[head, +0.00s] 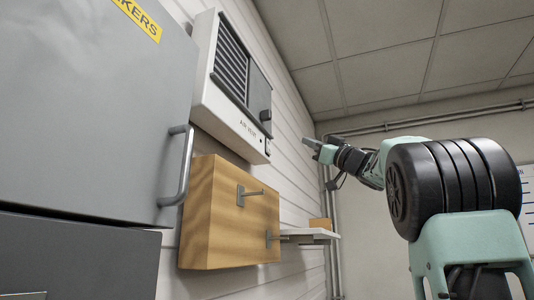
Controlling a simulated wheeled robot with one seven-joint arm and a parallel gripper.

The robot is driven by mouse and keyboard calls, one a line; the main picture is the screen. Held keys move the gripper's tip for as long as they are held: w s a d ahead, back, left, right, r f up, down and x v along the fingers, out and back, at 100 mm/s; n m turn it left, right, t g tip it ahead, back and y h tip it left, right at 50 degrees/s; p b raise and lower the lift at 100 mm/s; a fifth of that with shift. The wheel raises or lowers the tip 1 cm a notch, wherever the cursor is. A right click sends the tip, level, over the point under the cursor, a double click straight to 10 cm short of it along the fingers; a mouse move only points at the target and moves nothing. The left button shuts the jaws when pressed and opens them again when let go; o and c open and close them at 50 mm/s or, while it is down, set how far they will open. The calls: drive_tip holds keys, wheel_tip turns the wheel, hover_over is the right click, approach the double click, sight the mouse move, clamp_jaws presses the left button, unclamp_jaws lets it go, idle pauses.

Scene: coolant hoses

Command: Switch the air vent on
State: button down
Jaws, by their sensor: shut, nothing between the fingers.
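The air vent (226,107) is a white wall unit with a dark louvred grille and the label "AIR VENT" on its lower front. My gripper (308,143) is to the right of the vent, shut and empty, pointing left toward the lower right end of the vent. A gap shows between the fingertips and the vent in this view.
A grey cabinet (95,110) with a bar handle (177,165) stands close on the left. Below the vent, a wooden box (205,215) with metal pegs juts from the wall. A small shelf (308,233) with a wooden block (320,223) lies beyond it. Open space is around my arm.

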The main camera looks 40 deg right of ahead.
drive_tip(key=shift+w, duration=0.15)
approach(270, 148)
drive_tip(key=shift+s+d+r+b+x, duration=0.1)
drive_tip(key=shift+r+x, duration=0.05)
drive_tip(key=shift+x, duration=0.7)
drive_tip(key=shift+s+d+r+b+x, duration=0.1)
drive_tip(key=shift+r+x, duration=0.05)
drive_tip(key=shift+x, duration=0.7)
drive_tip(key=shift+s+d+r+b+x, duration=0.1)
drive_tip(key=shift+x, duration=0.75)
drive_tip(key=shift+w, duration=0.1)
drive_tip(key=shift+w+a, duration=0.15)
drive_tip(key=shift+w, duration=0.2)
drive_tip(key=shift+w+a, duration=0.15)
drive_tip(key=shift+w, duration=0.15)
idle(0.5)
drive_tip(key=shift+s, duration=0.15)
drive_tip(key=shift+s+d+r, duration=0.1)
drive_tip(key=shift+s+d, duration=0.2)
drive_tip(key=shift+s, duration=0.3)
drive_tip(key=shift+s+d+r+p, duration=0.1)
drive_tip(key=shift+s+d, duration=0.2)
drive_tip(key=shift+s, duration=0.45)
drive_tip(key=shift+s+d+r+p, duration=0.15)
drive_tip(key=shift+s+d, duration=0.2)
drive_tip(key=shift+s, duration=0.4)
drive_tip(key=shift+s+d+r+p, duration=0.1)
drive_tip(key=shift+s+d, duration=0.2)
drive_tip(key=shift+s, duration=0.45)
